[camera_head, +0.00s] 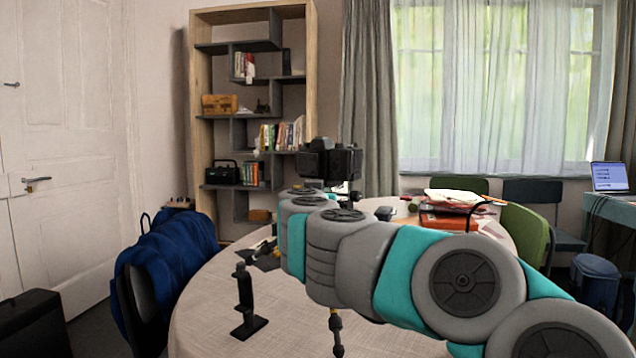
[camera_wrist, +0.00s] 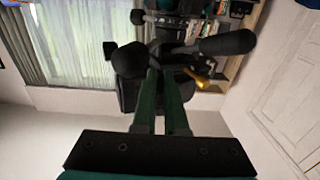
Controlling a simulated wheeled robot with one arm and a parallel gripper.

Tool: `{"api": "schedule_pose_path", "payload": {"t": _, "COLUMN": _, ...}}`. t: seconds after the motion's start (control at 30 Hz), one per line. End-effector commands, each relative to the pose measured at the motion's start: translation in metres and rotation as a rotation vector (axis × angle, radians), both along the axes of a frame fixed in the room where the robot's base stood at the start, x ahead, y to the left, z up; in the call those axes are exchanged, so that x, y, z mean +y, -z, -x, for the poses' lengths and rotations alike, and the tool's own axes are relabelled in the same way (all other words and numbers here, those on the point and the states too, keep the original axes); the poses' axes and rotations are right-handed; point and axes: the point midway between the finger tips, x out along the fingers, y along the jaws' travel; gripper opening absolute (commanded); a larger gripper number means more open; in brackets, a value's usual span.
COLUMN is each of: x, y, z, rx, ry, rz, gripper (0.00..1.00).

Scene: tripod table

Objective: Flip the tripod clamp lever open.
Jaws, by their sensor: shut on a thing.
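The tripod's black head with a dark camera-like body (camera_head: 330,160) on top shows just above my arm in the head view. In the wrist view my gripper (camera_wrist: 162,72) has its two green fingers close together, shut on a dark part of the tripod head (camera_wrist: 130,60). A thick black handle (camera_wrist: 225,43) sticks out to the right of the fingertips. A small gold-coloured lever-like piece (camera_wrist: 198,80) lies just right of the fingertips. I cannot tell clearly whether the gripped part is the clamp lever. My arm hides the gripper and much of the tripod in the head view.
A round table with a pale cloth (camera_head: 210,310) stands under my arm. A small black stand (camera_head: 246,305) is at its left. Books and papers (camera_head: 450,215) lie at its far right. A chair with a blue jacket (camera_head: 170,265) is on the left.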

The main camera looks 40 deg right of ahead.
Motion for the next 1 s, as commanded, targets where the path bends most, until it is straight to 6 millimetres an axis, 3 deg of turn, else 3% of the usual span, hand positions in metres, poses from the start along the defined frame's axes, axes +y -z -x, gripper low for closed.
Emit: {"api": "schedule_pose_path", "payload": {"t": 1.0, "x": -0.022, "y": 0.006, "z": 0.014, "rx": -0.001, "ry": -0.474, "rz": 0.001, "gripper": 0.0}}
